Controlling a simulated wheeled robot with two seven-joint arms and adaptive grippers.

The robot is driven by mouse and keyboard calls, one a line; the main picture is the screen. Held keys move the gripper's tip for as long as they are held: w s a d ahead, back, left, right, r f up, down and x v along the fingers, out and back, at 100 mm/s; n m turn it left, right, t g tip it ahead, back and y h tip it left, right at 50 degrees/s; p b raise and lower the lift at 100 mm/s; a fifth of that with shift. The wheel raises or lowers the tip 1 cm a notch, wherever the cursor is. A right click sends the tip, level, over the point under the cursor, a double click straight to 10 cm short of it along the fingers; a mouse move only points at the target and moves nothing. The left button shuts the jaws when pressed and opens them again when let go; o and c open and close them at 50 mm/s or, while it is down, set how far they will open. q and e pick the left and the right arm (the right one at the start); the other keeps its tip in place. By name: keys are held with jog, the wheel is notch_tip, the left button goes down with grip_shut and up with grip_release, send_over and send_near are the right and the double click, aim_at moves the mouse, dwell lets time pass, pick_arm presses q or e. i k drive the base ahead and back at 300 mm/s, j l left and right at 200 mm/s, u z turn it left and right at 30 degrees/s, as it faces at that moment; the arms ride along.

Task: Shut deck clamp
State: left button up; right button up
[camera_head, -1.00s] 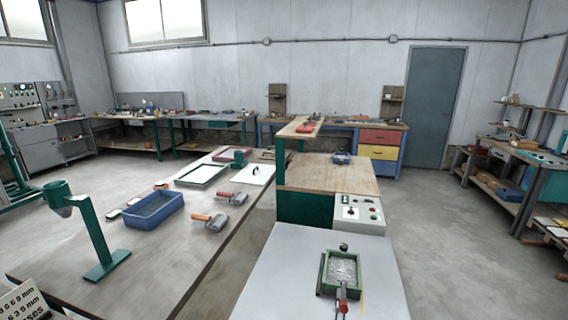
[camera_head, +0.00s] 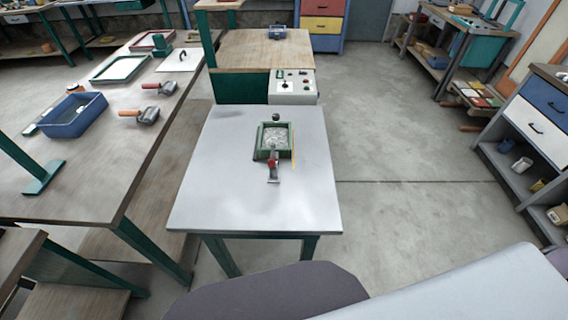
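The deck clamp (camera_head: 273,168) has a red handle and sits at the near edge of a small green-framed mould (camera_head: 259,142) on the pale-topped table (camera_head: 215,190). The mould holds a greyish, speckled fill. The clamp's handle points toward me; it is too small to tell whether it is open or shut. A dark knob (camera_head: 276,117) stands at the mould's far edge. Neither of my grippers shows in the view. Pale and dark parts at the bottom edge look like my own body.
A control panel (camera_head: 292,87) and a wooden-topped green bench (camera_head: 262,50) stand behind the pale table. A long bench on the left holds a blue tray (camera_head: 72,118) and two rollers. A drawer shelf (camera_head: 535,110) stands at right. The floor between is clear.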

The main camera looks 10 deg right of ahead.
aim_at(272, 162)
jog(key=k+l, duration=0.1)
jog(key=l, duration=0.15)
jog(key=k+l, duration=0.1)
jog(key=l, duration=0.15)
jog(key=k+j, duration=0.75)
jog(key=j, duration=0.25)
jog(key=k+j, duration=0.4)
jog(key=j, duration=0.15)
